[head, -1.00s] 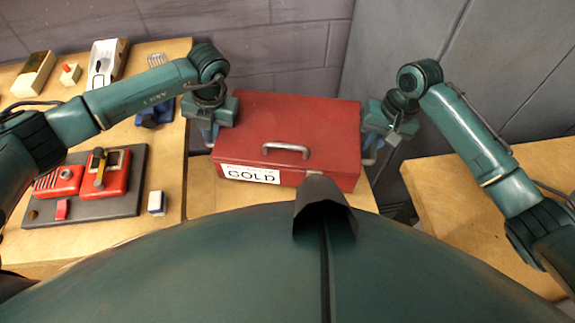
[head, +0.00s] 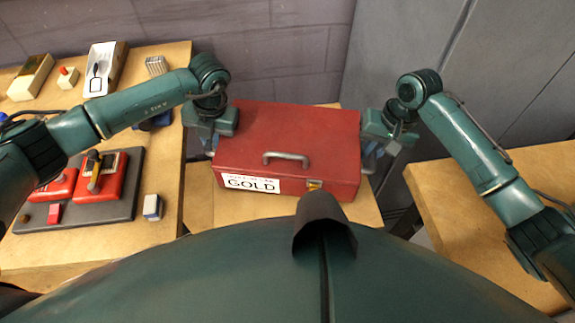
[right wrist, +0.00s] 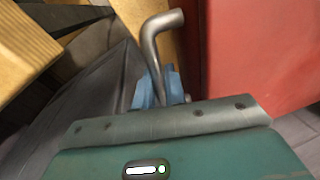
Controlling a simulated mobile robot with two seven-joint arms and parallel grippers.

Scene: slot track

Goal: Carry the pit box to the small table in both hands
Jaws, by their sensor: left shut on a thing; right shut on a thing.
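The pit box (head: 285,135) is a red box with a grey top handle and a white label reading GOLD, in the middle of the head view. My left gripper (head: 212,142) is shut at its left side and my right gripper (head: 370,150) at its right side. In the right wrist view, a bent grey metal side handle (right wrist: 152,45) rises by the blue fingers (right wrist: 160,90), beside the red box wall (right wrist: 260,50). A wooden tabletop (head: 200,208) shows below and around the box. I cannot tell whether the box touches it.
A wooden table (head: 100,240) on the left bears a dark board (head: 120,205) with red devices and several small items. Another wooden table (head: 440,200) stands at the right, its visible top bare. Grey walls close off the back. My own dark green body fills the front.

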